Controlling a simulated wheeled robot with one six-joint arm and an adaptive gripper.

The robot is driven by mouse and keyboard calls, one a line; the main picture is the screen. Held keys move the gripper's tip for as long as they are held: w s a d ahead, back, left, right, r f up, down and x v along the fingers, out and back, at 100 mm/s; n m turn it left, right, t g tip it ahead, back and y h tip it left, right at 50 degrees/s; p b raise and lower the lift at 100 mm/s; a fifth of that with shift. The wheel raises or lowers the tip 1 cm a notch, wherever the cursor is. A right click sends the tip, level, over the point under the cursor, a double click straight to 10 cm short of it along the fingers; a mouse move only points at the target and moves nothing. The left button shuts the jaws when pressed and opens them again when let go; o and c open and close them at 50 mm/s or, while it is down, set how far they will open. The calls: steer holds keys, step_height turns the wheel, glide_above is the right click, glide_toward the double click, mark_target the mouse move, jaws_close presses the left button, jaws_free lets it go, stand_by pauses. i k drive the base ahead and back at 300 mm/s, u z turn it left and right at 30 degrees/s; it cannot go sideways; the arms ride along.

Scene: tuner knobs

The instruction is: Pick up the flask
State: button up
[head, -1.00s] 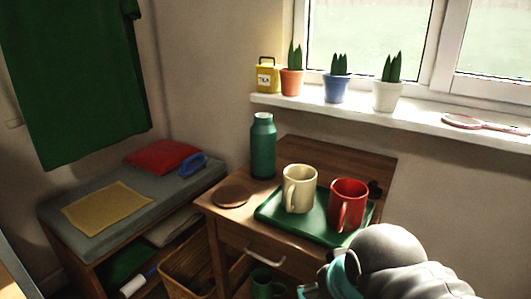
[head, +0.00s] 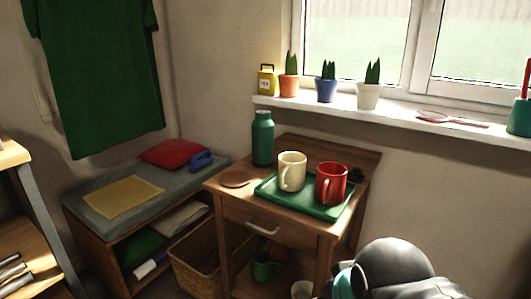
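The flask (head: 262,139) is a dark green bottle with a lighter cap. It stands upright at the back left of the small wooden table (head: 225,198), against the wall side. A green tray (head: 310,206) is to its right and a round brown coaster (head: 235,179) is in front of it to the left. My arm shows at the bottom right, well in front of the table and apart from the flask. My gripper's fingers are not in view.
On the tray stand a cream mug (head: 292,172) and a red mug (head: 331,184), close to the flask's right. A windowsill (head: 400,114) with several potted plants runs behind. A low bench (head: 90,219) and a wicker basket (head: 190,270) are to the left.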

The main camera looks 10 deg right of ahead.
mark_target(262, 125)
steer(key=k, duration=1.35)
steer(key=u, duration=0.65)
steer(key=i, duration=0.65)
steer(key=u, duration=0.8)
steer(key=i, duration=0.8)
steer(key=z, duration=0.8)
steer(key=i, duration=0.8)
steer(key=z, duration=0.8)
